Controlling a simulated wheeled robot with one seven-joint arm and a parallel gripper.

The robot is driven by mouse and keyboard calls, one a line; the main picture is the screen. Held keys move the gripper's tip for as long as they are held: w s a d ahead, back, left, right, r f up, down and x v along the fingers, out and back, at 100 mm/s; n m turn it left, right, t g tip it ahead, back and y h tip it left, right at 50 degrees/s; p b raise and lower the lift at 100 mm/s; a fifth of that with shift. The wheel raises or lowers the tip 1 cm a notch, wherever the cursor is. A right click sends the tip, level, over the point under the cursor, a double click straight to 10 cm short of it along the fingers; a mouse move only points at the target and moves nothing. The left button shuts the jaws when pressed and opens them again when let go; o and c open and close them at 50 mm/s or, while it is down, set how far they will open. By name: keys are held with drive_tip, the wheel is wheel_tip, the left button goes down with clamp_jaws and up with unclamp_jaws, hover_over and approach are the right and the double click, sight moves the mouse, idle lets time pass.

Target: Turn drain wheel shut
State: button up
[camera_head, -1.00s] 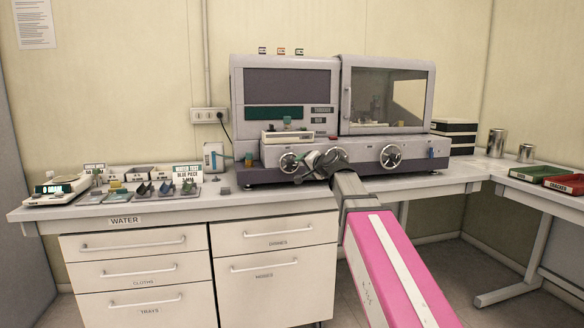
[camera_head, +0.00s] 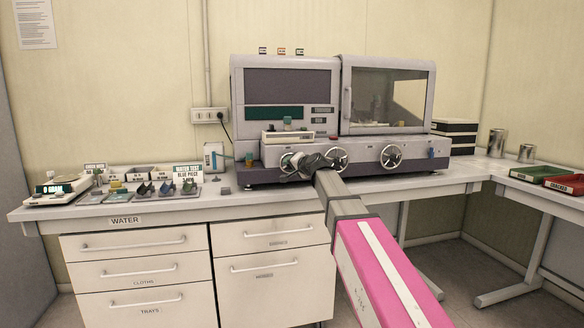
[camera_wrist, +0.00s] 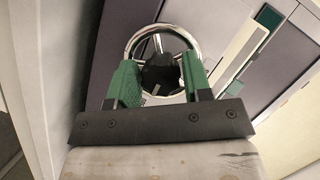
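The machine front carries three chrome handwheels: a left one (camera_head: 285,161), a middle one (camera_head: 338,158) and a right one (camera_head: 391,156). My gripper (camera_head: 298,163) is at the left wheel and covers part of it. In the wrist view the wheel's chrome rim (camera_wrist: 165,27) and dark hub (camera_wrist: 160,73) lie ahead of my gripper (camera_wrist: 158,65). Its two green fingers are spread apart, one on each side of the hub. I cannot tell whether they touch the rim. I cannot read which wheel is the drain wheel.
The grey machine (camera_head: 290,85) stands on a bench (camera_head: 270,202). Coloured samples in trays (camera_head: 130,195) and a scale (camera_head: 56,190) are to the left. Red and green trays (camera_head: 563,186) are at the right. The right wheel is unobstructed.

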drive_tip(key=c, duration=0.4)
drive_tip(key=shift+c, duration=0.2)
drive_tip(key=shift+n+h, duration=0.7)
drive_tip(key=shift+n, duration=0.6)
drive_tip(key=n+h, duration=0.2)
drive_tip(key=n, duration=0.1)
drive_tip(key=shift+h, duration=0.3)
drive_tip(key=n+h, duration=0.2)
drive_tip(key=n, duration=0.1)
drive_tip(key=shift+n+t, duration=0.3)
drive_tip(key=shift+n, duration=0.1)
drive_tip(key=shift+n+t+h, duration=0.4)
drive_tip(key=shift+n+h, duration=0.7)
drive_tip(key=shift+n, duration=0.4)
